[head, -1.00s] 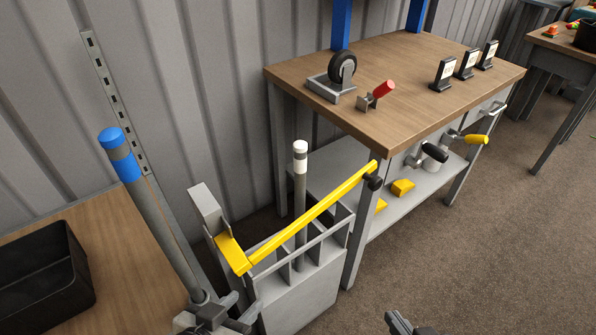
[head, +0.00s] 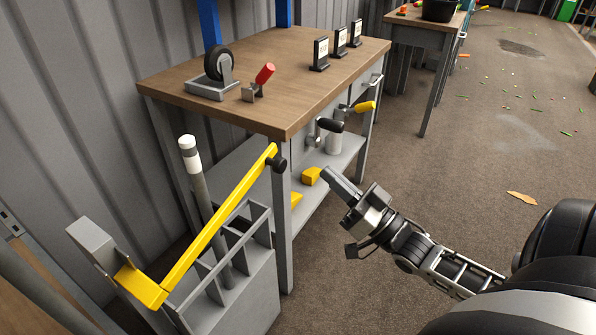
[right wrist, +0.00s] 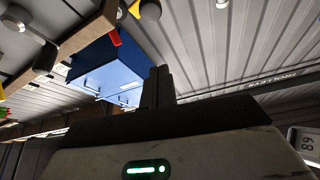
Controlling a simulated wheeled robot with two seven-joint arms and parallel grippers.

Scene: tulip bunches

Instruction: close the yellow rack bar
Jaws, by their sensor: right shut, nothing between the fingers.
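The yellow rack bar (head: 215,228) runs from a yellow bracket on a grey post (head: 92,245) across the grey rack (head: 245,300). Its far end has a black knob (head: 279,164) beside the bench corner and appears above the rack's rim. A grey pole with a white-banded top (head: 190,155) stands in the rack. My right gripper (head: 328,178) is shut and empty, to the right of the knob and apart from it, in front of the bench's lower shelf. Its closed dark fingers also show in the right wrist view (right wrist: 158,84). My left gripper is out of view.
The wooden workbench (head: 270,100) stands behind the rack, with a caster, a red-handled clamp (head: 262,78) and black stands on top. Yellow-handled (head: 365,107) and black-handled parts stick out at its front. Floor to the right is mostly clear.

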